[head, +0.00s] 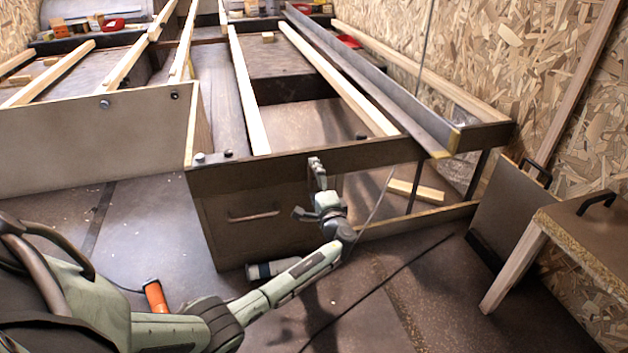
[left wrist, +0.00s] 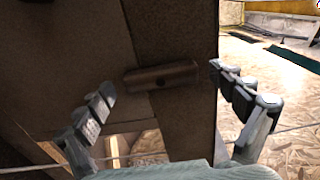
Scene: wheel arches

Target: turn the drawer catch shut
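The drawer (head: 240,230) is a brown front with a bar handle (head: 253,216), set under the near beam of a wooden frame. The drawer catch (left wrist: 160,77) is a short brown bar with a dark screw in its middle, lying crosswise on a brown panel in the left wrist view. Its left end lies near a panel edge. My left gripper (head: 308,189) is at the right side of the drawer front. In the left wrist view my left gripper (left wrist: 172,100) is open, one finger on each side of the catch. Contact is not clear. The gripper hides the catch in the head view.
A dark cylinder (head: 272,268) lies on the floor below the drawer. An orange-handled tool (head: 155,296) lies at the lower left. A small table (head: 590,228) and a leaning panel (head: 510,212) stand at the right.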

